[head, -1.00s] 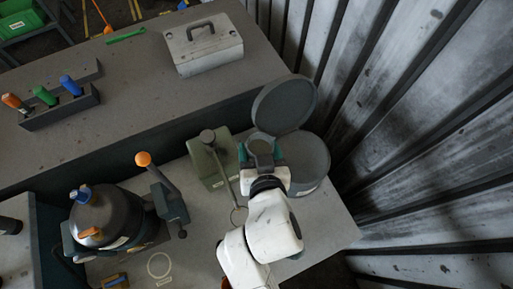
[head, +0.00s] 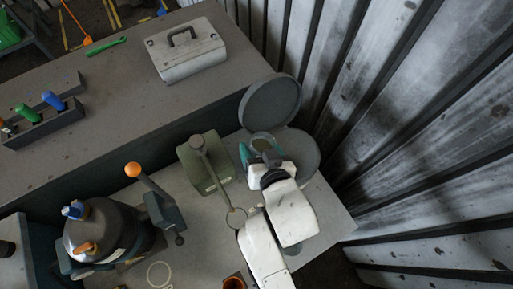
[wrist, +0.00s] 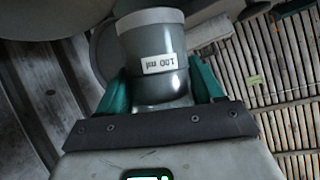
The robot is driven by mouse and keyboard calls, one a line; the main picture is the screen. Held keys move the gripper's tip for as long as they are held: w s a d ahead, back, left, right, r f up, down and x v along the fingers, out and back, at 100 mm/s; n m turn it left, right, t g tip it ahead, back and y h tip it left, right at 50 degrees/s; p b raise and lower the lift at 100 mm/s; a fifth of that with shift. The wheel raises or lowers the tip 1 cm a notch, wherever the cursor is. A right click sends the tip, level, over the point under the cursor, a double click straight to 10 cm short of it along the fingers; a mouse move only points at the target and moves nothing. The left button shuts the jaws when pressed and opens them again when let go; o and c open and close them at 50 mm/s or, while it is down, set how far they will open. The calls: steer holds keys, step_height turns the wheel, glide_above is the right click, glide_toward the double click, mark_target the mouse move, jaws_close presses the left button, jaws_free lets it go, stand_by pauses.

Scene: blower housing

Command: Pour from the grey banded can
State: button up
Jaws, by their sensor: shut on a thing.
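The grey can (wrist: 152,60) with a lighter band around its end and a white "100 ml" label is between the teal fingers of my gripper (wrist: 162,84) in the wrist view. My gripper is shut on it. In the head view the can (head: 263,140) shows only in part, mostly hidden by my gripper (head: 261,150). It is over or beside a round grey bin (head: 304,147) with its round lid (head: 270,103) standing open. I cannot tell how far the can is tilted or whether anything flows from it.
An olive box with a lever (head: 203,170) stands left of my gripper. Farther left are an orange-knobbed lever (head: 134,170) and a dark rounded vessel (head: 118,228). A grey toolbox (head: 187,52) sits on the back bench. A corrugated wall (head: 410,130) closes the right side.

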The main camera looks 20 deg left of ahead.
steer(key=shift+w+d+f+m+g, duration=0.3)
steer(key=shift+w+d+f, duration=0.25)
steer(key=shift+w, duration=0.15)
steer(key=shift+f+m+g+y+b, duration=0.3)
steer(key=shift+f+b, duration=0.05)
steer(key=shift+f, duration=0.85)
steer(key=shift+f, duration=0.6)
steer(key=shift+f+m+y, duration=0.2)
steer(key=shift+m+y, duration=0.1)
steer(key=shift+s+f+g+b, duration=0.1)
steer(key=shift+f+g+b, duration=0.2)
steer(key=shift+f+g, duration=0.25)
